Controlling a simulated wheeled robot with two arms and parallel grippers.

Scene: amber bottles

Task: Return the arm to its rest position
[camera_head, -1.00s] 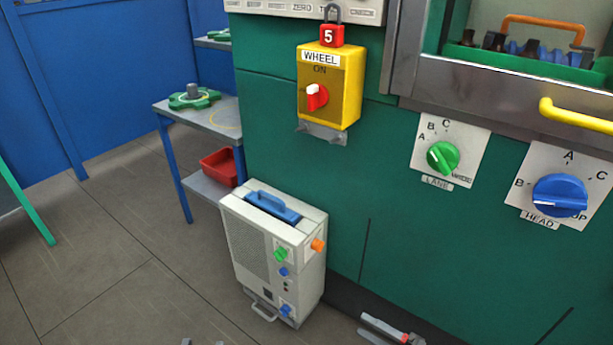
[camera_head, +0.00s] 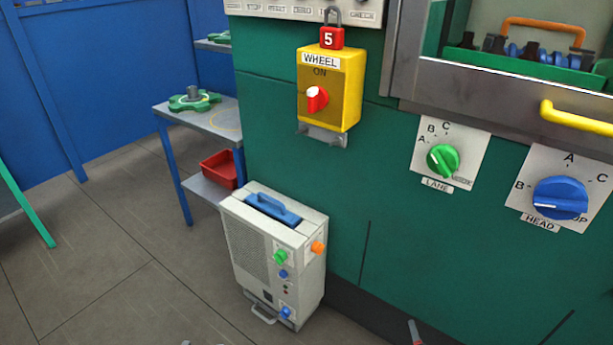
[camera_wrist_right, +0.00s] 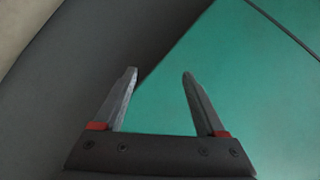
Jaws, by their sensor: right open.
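My right gripper (camera_wrist_right: 160,75) is open and empty in the right wrist view, with its two grey fingers apart. Behind them are a green panel and a dark grey surface. In the head view only a grey and red tip of the right gripper (camera_head: 415,332) shows at the bottom edge, in front of the green machine's base. Small grey bits at the bottom edge, left of the middle, may be the tips of my left gripper. Too little of them shows to tell their state.
The green machine (camera_head: 300,180) carries a yellow WHEEL switch box (camera_head: 330,90), a green LANE knob (camera_head: 443,160), a blue HEAD knob (camera_head: 560,197) and a yellow handle (camera_head: 575,118). A beige unit (camera_head: 272,255) stands on the floor. A blue-legged table (camera_head: 215,118) stands behind. Floor at left is clear.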

